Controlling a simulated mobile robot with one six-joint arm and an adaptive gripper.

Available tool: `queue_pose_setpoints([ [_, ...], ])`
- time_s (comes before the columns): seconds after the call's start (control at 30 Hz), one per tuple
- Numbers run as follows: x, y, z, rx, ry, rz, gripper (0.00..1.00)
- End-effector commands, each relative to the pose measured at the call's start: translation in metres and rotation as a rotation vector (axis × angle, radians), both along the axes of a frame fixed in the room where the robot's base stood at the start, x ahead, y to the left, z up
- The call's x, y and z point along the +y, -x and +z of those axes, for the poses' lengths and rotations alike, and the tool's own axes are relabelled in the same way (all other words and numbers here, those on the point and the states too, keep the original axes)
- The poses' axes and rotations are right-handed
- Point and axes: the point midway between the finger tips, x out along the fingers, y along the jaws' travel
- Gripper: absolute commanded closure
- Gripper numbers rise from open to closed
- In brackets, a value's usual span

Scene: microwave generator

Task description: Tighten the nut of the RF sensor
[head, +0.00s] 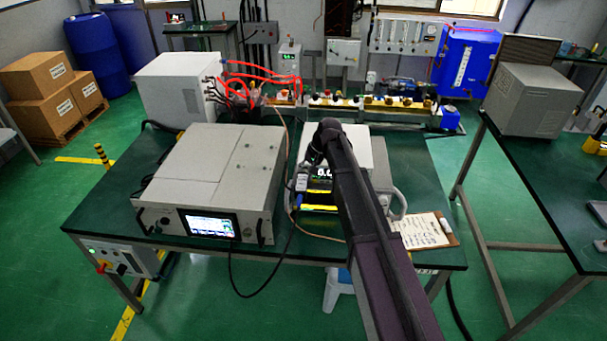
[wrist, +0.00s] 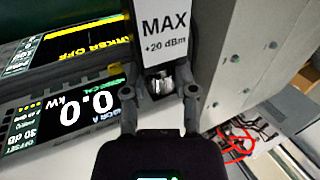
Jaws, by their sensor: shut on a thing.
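The RF sensor (wrist: 164,30) fills the top middle of the wrist view, with a white label reading MAX +20 dBm. Its silver nut (wrist: 160,84) sits at the sensor's near end, between the fingers of my gripper (wrist: 159,90). The fingers are shut on the nut, one on each side, and partly cover it. In the head view the sensor (head: 301,183) is a small grey body in front of the power meter (head: 321,208), whose lit display shows beside my arm. My arm hides much of the meter and the fingertips there.
A large grey generator unit (head: 208,180) with a lit screen stands on the table left of the meter. A black cable (head: 270,287) loops over the table's front edge. A clipboard (head: 421,231) lies to the right. Red tubes (head: 268,76) run behind.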

Motion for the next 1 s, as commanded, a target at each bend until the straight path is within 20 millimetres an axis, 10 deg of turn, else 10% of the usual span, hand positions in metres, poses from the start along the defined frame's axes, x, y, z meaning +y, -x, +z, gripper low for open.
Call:
queue_pose_setpoints([
  [0.93,-0.0029,0.0016,-0.0011,-0.006,-0.262,0.003,1.00],
  [0.97,-0.0027,0.0016,-0.0011,-0.006,-0.262,0.003,0.55],
  [1.0,-0.0029,0.0015,-0.0011,-0.006,-0.262,0.003,0.43],
])
